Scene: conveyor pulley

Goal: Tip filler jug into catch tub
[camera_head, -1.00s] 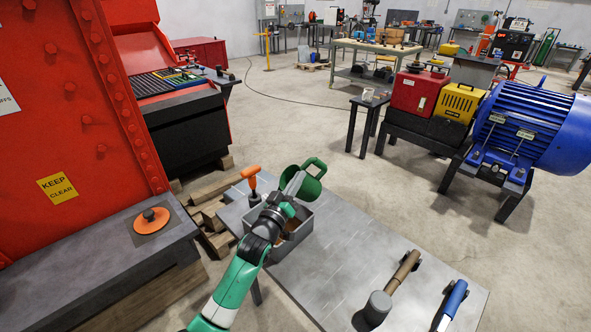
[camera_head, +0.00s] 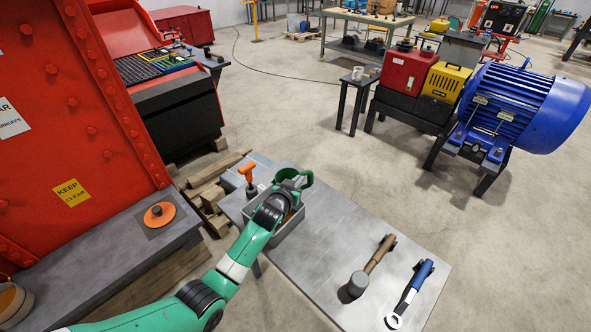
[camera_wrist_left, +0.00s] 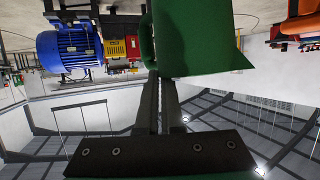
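The green filler jug (camera_head: 304,180) is over the far part of the grey catch tub (camera_head: 286,230), largely hidden behind my left wrist. Its handle loop shows to the right. My left gripper (camera_head: 284,188) is at the jug. In the left wrist view the jug (camera_wrist_left: 200,40) fills the top middle, and the gripper's two fingers (camera_wrist_left: 158,85) lie close together against it beside the handle, apparently clamped on it. That view is upside down, so the jug's exact tilt is hard to tell. The tub's inside is mostly covered by my arm. My right gripper is not in view.
The tub stands on a grey metal table (camera_head: 335,255). An orange-handled tool (camera_head: 248,178) stands just left of it. A mallet (camera_head: 370,267) and a blue-handled wrench (camera_head: 411,290) lie front right. A red machine (camera_head: 70,130) rises at the left. The table's middle is clear.

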